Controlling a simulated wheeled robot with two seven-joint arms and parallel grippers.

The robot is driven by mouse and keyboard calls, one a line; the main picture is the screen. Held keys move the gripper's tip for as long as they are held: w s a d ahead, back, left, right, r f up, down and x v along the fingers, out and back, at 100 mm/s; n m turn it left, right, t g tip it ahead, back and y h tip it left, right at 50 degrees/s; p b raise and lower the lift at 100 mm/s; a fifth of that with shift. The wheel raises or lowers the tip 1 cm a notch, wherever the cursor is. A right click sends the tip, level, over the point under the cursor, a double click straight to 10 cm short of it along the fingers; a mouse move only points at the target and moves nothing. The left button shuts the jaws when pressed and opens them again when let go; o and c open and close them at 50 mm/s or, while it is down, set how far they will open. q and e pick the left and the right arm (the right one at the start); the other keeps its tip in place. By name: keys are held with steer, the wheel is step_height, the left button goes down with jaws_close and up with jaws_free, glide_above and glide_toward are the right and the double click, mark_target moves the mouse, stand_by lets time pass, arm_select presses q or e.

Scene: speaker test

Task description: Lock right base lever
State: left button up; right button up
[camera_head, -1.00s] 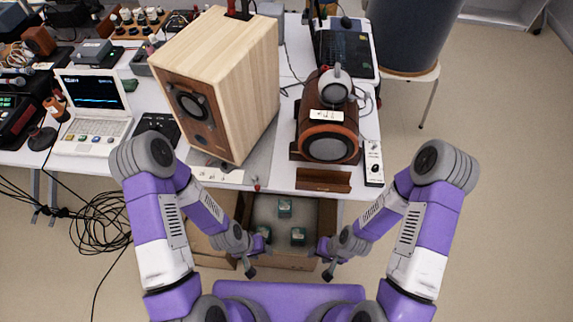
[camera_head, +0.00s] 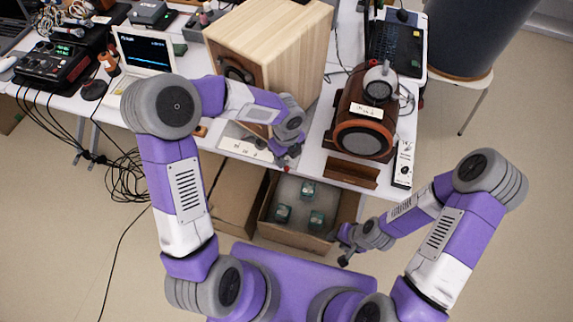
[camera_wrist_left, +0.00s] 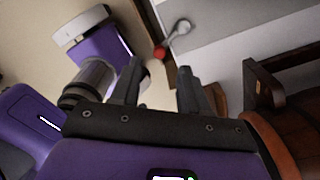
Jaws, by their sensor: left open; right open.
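A lever with a red knob (camera_wrist_left: 160,52) and a pale metal arm (camera_wrist_left: 180,30) sits at the edge of a grey base in the left wrist view. In the head view the red knob (camera_head: 286,169) shows just below my left gripper (camera_head: 287,158). In the left wrist view the left gripper (camera_wrist_left: 158,88) has its fingers apart and empty, with the knob beyond and between the tips. The large wooden speaker (camera_head: 275,42) stands on the base, partly hidden by my left arm. My right gripper (camera_head: 345,252) is open and empty, low beside the open box.
A brown cylindrical speaker (camera_head: 362,128) with headphones stands right of the large speaker. A wooden holder (camera_head: 350,171) and a white switch strip (camera_head: 403,165) lie near the table's front edge. An open cardboard box (camera_head: 340,217) with green-topped items is below. A laptop (camera_head: 145,52) stands at left.

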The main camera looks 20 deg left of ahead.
mark_target(287, 168)
arm_select(q)
step_height(287, 168, down, 6)
steer(key=shift+b, duration=0.85)
jaws_close()
